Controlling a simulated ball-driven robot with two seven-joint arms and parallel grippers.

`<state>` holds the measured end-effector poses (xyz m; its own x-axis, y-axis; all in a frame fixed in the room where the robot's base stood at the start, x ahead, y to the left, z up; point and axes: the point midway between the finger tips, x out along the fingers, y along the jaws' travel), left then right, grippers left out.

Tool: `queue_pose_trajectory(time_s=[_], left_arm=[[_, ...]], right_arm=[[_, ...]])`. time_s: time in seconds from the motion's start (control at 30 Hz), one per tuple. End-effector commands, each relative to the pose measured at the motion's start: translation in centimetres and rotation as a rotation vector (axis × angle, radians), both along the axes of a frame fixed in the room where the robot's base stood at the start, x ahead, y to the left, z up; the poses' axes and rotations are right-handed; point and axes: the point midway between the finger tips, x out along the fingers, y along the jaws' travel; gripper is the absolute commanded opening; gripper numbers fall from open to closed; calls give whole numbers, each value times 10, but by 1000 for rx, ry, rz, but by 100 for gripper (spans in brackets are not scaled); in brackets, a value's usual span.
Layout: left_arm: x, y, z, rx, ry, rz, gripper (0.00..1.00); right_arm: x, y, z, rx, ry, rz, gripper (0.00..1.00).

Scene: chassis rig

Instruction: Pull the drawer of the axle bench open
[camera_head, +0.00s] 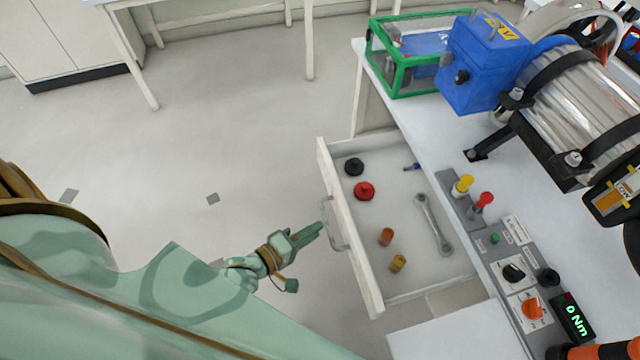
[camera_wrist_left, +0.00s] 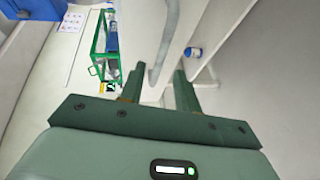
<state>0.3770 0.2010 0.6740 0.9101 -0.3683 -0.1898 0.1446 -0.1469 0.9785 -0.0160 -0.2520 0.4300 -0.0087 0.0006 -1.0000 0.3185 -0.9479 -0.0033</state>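The drawer (camera_head: 350,240) of the axle bench (camera_head: 430,130) stands pulled out, with its inside exposed. Its grey bar handle (camera_head: 335,232) is on the front panel and also shows in the left wrist view (camera_wrist_left: 168,42). My left gripper (camera_head: 318,230) is at the handle, outside the drawer front. In the left wrist view its two fingers (camera_wrist_left: 160,88) are apart, and the lower end of the handle shows between them. I cannot tell whether they touch it. My right gripper is not in view.
In the drawer lie a black knob (camera_head: 354,166), a red knob (camera_head: 364,190), orange and yellow small parts and a wrench (camera_head: 433,224). A control panel (camera_head: 510,270) and a blue motor box (camera_head: 484,62) are on the bench. The floor (camera_head: 230,130) left of the drawer is clear.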

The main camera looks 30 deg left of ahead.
Motion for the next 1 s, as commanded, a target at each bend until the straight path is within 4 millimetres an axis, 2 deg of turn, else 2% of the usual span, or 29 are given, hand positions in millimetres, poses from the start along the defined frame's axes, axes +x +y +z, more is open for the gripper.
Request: queue_pose_trajectory(time_s=[0.2, 0.43, 0.6, 1.0], left_arm=[[-57, 23, 15, 2, 2, -1, 32], [-101, 41, 22, 1, 2, -1, 32], [-115, 47, 24, 1, 1, 0, 32], [-116, 47, 24, 0, 0, 0, 32]], right_arm=[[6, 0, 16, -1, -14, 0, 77], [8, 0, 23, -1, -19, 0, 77], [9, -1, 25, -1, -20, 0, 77], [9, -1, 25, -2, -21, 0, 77]])
